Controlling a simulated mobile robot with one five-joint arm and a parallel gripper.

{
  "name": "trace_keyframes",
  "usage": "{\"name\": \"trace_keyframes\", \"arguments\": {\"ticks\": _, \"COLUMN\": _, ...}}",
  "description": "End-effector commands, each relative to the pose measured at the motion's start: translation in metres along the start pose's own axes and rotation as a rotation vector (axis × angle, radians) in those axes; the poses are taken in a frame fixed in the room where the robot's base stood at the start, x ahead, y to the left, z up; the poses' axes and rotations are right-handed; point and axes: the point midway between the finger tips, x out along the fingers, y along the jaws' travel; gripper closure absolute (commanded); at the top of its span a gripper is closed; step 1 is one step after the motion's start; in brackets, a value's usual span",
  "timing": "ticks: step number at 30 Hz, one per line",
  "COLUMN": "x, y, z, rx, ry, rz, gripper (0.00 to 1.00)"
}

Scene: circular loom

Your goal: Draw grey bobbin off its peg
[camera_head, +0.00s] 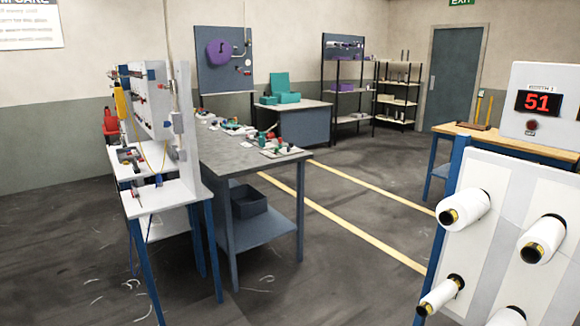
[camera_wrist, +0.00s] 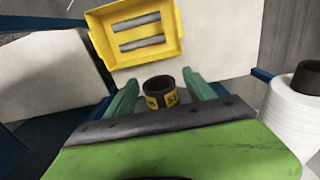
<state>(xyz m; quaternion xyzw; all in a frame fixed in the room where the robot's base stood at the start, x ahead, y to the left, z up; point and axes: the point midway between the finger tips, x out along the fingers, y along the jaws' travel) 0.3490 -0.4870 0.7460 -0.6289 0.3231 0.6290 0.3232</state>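In the wrist view my gripper (camera_wrist: 160,78) has its two green fingers spread on either side of a short dark, hollow cylinder (camera_wrist: 160,93) with yellow labels. Narrow gaps seem to show between the fingers and the cylinder; contact is not clear. The cylinder looks like a bobbin's core end; the rest is hidden behind my green gripper body, so I cannot tell if it is the grey bobbin. The head view does not show my gripper. There, white bobbins (camera_head: 463,210) with dark, yellow-marked core ends sit on a pale upright panel (camera_head: 487,235). No grey bobbin is clearly visible.
A yellow tray (camera_wrist: 101,39) holding two grey rods lies beyond the fingers. A white bobbin (camera_wrist: 290,115) with a dark core stands close at right. In the head view, a grey worktable (camera_head: 235,152) and a white bench (camera_head: 165,197) stand left; the marked floor between is open.

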Motion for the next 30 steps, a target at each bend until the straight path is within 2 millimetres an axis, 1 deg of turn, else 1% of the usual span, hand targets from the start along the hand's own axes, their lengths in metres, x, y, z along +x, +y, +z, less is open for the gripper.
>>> {"name": "trace_keyframes", "arguments": {"ticks": 6, "x": -0.002, "y": 0.000, "z": 0.000, "rx": 0.000, "ry": -0.001, "rz": 0.000, "gripper": 0.37}}
{"name": "trace_keyframes", "arguments": {"ticks": 8, "x": -0.005, "y": 0.000, "z": 0.000, "rx": 0.000, "ry": -0.001, "rz": 0.000, "gripper": 0.37}}
{"name": "trace_keyframes", "arguments": {"ticks": 11, "x": -0.017, "y": 0.000, "z": 0.000, "rx": 0.000, "ry": 0.000, "rz": 0.000, "gripper": 0.37}}
{"name": "trace_keyframes", "arguments": {"ticks": 14, "x": -0.034, "y": 0.000, "z": 0.000, "rx": 0.000, "ry": 0.000, "rz": 0.000, "gripper": 0.37}}
{"name": "trace_keyframes", "arguments": {"ticks": 30, "x": -0.153, "y": 0.000, "z": 0.000, "rx": -0.001, "ry": 0.000, "rz": 0.000, "gripper": 0.37}}
